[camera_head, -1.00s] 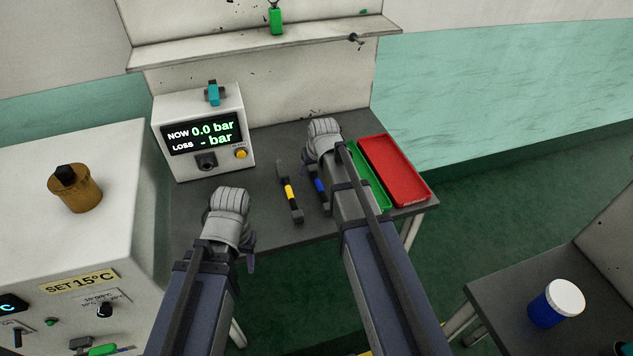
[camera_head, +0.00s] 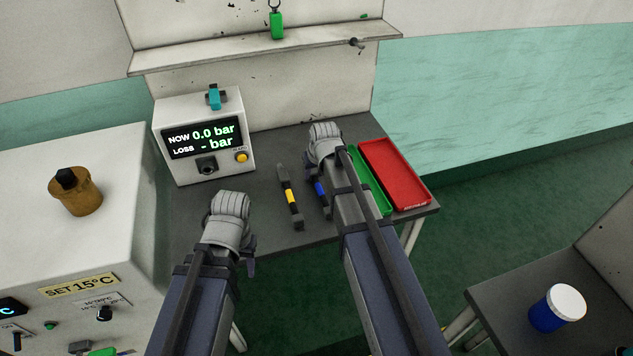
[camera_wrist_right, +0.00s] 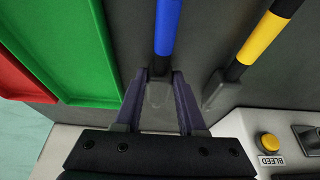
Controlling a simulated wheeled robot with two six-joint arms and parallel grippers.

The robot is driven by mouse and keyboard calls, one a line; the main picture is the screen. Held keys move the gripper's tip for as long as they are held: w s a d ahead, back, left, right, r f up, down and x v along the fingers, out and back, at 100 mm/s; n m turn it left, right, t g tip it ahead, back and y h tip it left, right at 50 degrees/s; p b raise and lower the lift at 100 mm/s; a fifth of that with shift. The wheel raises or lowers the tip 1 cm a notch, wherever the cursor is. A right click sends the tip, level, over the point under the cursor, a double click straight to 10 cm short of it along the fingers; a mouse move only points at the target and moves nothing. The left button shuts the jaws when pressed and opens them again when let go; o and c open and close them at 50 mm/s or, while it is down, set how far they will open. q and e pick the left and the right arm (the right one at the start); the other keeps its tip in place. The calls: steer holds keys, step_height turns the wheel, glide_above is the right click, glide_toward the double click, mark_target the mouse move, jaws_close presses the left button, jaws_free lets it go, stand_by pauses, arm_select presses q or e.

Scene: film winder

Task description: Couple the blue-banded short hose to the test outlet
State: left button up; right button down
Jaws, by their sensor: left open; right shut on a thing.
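The blue-banded short hose (camera_head: 319,188) lies on the grey table, partly hidden by my right arm in the head view. In the right wrist view, my right gripper (camera_wrist_right: 159,88) is shut on the end of the blue-banded hose (camera_wrist_right: 167,30), one finger on each side of its grey end fitting. My left gripper (camera_head: 246,264) is open and empty, low at the table's front left edge. The tester (camera_head: 205,137) reads NOW 0.0 bar and LOSS - bar. A dark round port (camera_head: 207,166) on its front looks like the test outlet, with nothing coupled to it.
A yellow-banded hose (camera_head: 290,196) lies just left of the blue-banded one. Green (camera_wrist_right: 65,45) and red (camera_head: 395,174) trays stand to the right. A yellow BLEED button (camera_head: 241,157) is beside the port. Bare table lies between tester and hoses.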

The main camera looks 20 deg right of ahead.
mark_target(314, 174)
steer(key=shift+r, duration=0.1)
step_height(314, 174, up, 10)
steer(key=p, duration=1)
steer(key=c, duration=1.1)
jaws_free()
jaws_close()
